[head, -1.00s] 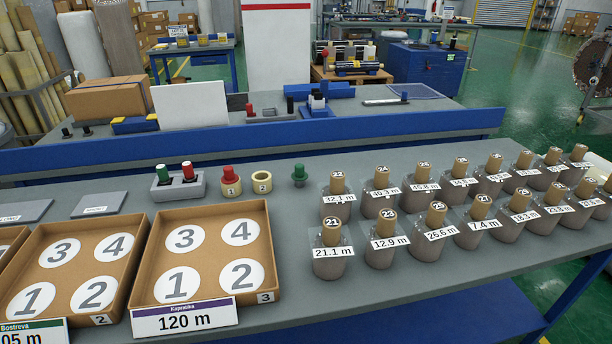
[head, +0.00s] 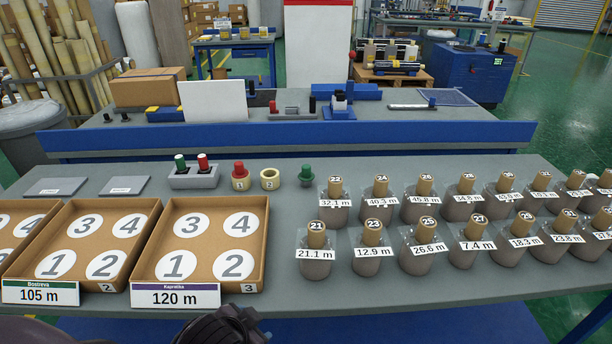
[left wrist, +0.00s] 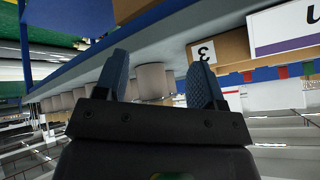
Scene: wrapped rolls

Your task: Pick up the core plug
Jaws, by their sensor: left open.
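A green plug (head: 306,175) with a wider base stands alone on the grey table, right of the rings. A red plug (head: 239,169) sits in the ring marked 1 (head: 241,184). Ring 2 (head: 270,179) beside it is empty. A grey holder (head: 194,179) carries one green and one red cylinder. In the left wrist view my left gripper (left wrist: 158,82) is open with nothing between its fingers; grey wrapped rolls (left wrist: 152,82) show beyond them. In the head view, a dark part of my arm shows at the bottom edge, in front of the trays. My right gripper is not in view.
Wrapped rolls with length labels (head: 316,254) stand in two rows on the right. Cardboard trays (head: 260,228) with numbered circles fill the left. Two flat grey plates (head: 124,186) lie behind them. A strip of table between trays and rolls is clear.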

